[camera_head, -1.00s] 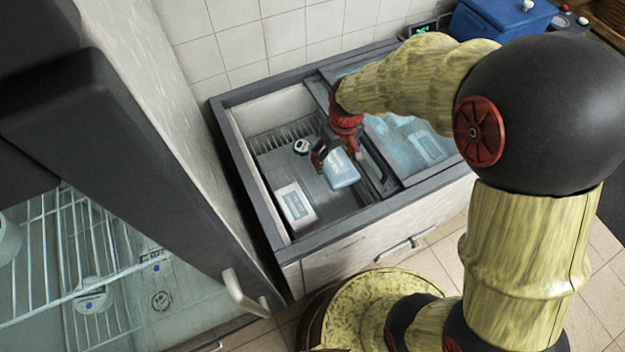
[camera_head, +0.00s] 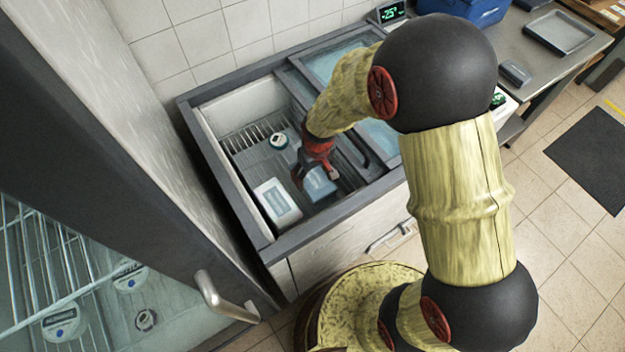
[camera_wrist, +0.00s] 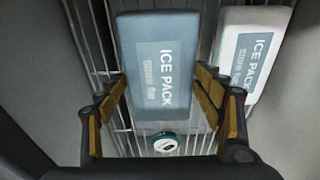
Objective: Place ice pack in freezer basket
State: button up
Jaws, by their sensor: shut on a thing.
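My gripper (camera_head: 316,178) reaches down into the open left half of the chest freezer (camera_head: 236,205). It is shut on a blue-grey ice pack (camera_head: 320,186), with one finger at each long side. In the wrist view the held ice pack (camera_wrist: 156,65) lies between the fingers (camera_wrist: 162,90), its label readable. A white ice pack (camera_head: 277,203) lies to its left in the head view; it also shows at the right in the wrist view (camera_wrist: 252,50). Wire bars of the basket (camera_head: 248,138) show along the back and under the packs. I cannot tell whether the held pack touches the basket floor.
A round teal-rimmed item (camera_head: 279,141) lies in the basket behind the packs. The sliding glass lid (camera_head: 340,62) covers the right half of the freezer. A fridge with an open dark-edged door (camera_head: 110,170) stands close on the left. A worktop with a tray (camera_head: 560,32) is at the right.

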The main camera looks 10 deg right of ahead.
aim_at(313, 177)
jog(key=shift+f+b, duration=0.35)
jog(key=shift+f, duration=0.95)
jog(key=shift+f, duration=0.1)
jog(key=o, duration=1.4)
jog(key=shift+f, duration=0.1)
jog(key=r+p, duration=0.1)
jog(key=r, duration=0.3)
jog(key=s+r+p, duration=0.1)
jog(key=r+p, duration=0.1)
jog(key=r, duration=0.2)
jog(key=r+p, duration=0.1)
jog(key=r, duration=0.3)
jog(key=shift+s+d+r, duration=0.2)
jog(key=shift+d, duration=0.1)
